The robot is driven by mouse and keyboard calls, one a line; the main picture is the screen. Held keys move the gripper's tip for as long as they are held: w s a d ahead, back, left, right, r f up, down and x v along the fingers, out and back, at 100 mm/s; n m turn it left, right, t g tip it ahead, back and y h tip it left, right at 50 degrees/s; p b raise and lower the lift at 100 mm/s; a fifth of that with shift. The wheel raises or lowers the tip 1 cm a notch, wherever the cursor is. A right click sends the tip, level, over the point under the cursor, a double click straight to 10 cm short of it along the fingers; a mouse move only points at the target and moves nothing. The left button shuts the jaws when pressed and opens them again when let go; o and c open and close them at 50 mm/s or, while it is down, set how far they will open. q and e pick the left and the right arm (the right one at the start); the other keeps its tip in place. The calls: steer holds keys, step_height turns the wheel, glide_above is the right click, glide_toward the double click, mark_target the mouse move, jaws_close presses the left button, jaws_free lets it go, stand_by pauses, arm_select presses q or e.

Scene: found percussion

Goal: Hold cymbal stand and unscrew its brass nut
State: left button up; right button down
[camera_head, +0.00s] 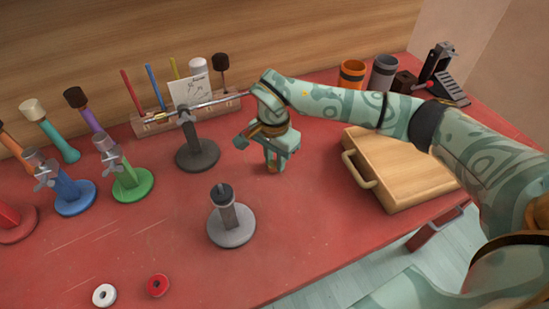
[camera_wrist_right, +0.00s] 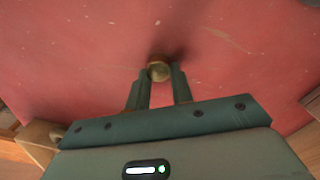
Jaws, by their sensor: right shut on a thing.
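My right gripper (camera_head: 272,166) is shut on a small round brass nut (camera_wrist_right: 159,71), held at its fingertips over the red table. In the head view the nut is mostly hidden by the fingers. A light grey stand (camera_head: 232,236) with a round base, short post and dark collar stands upright below and left of the gripper, apart from it. A thin tip shows above its collar. A dark grey stand (camera_head: 197,154) with a long metal rod across its top is farther back. My left gripper is not in view.
A green stand (camera_head: 131,184) and a blue stand (camera_head: 74,195) with wing nuts are at left. A white ring (camera_head: 104,295) and red ring (camera_head: 157,285) lie at the front. A wooden case (camera_head: 400,165) is at right. The table's middle is mostly clear.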

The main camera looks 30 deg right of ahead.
mark_target(274, 161)
steer(key=shift+f, duration=0.15)
steer(key=c, duration=1.2)
jaws_free()
steer(key=shift+c, duration=0.2)
arm_select(q)
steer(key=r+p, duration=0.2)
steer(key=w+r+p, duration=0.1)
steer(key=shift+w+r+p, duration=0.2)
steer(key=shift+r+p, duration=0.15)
steer(key=shift+p, duration=0.05)
arm_select(e)
step_height(274, 161, up, 13)
steer(key=shift+f, duration=0.2)
